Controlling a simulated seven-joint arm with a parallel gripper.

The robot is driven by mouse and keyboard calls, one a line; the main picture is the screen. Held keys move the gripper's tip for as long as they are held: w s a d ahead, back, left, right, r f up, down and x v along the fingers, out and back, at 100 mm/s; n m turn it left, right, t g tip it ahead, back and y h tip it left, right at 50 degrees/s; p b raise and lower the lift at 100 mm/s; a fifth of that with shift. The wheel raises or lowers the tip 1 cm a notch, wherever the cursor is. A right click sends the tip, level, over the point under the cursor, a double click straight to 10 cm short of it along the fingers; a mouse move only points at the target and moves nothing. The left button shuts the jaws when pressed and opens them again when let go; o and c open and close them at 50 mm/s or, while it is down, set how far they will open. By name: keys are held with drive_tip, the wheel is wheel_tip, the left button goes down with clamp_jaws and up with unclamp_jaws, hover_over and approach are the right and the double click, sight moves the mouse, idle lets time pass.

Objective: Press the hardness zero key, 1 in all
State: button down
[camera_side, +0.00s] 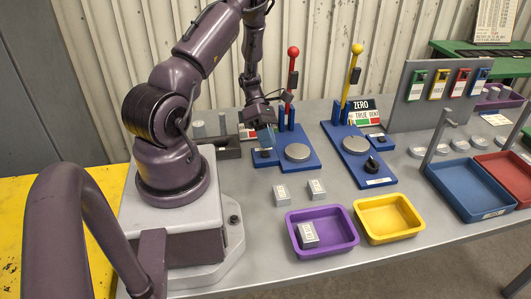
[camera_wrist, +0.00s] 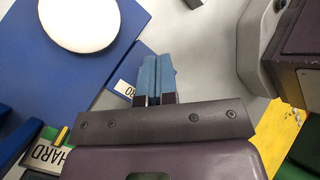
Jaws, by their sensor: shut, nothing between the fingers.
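My gripper (camera_side: 269,143) is shut and empty, its blue fingers pointing down over the left end of the blue hardness station (camera_side: 305,159), which has a red-knobbed lever and a round silver plate. The hardness zero key (camera_side: 264,153) is a small dark piece on a blue pad there, partly hidden by the fingers. In the wrist view the fingertips (camera_wrist: 159,59) are together beside a white label (camera_wrist: 122,91) whose visible letters look like the end of "ZERO"; the key itself is hidden. I cannot tell whether the fingertips touch it. A "HARD" sign (camera_wrist: 47,156) shows at the lower left.
A second blue station (camera_side: 377,175) with a yellow-knobbed lever (camera_side: 356,50) and a dark knob stands to the right. A purple tray (camera_side: 325,246) holding a block and a yellow tray (camera_side: 388,219) stand near the front edge.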

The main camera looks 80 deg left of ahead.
sight(267, 152)
drive_tip(key=shift+f, duration=0.1)
idle(0.4)
drive_tip(key=shift+f, duration=0.3)
drive_tip(key=shift+f, duration=0.4)
idle(0.5)
drive_tip(key=shift+r, duration=0.85)
drive_tip(key=shift+r, duration=2.5)
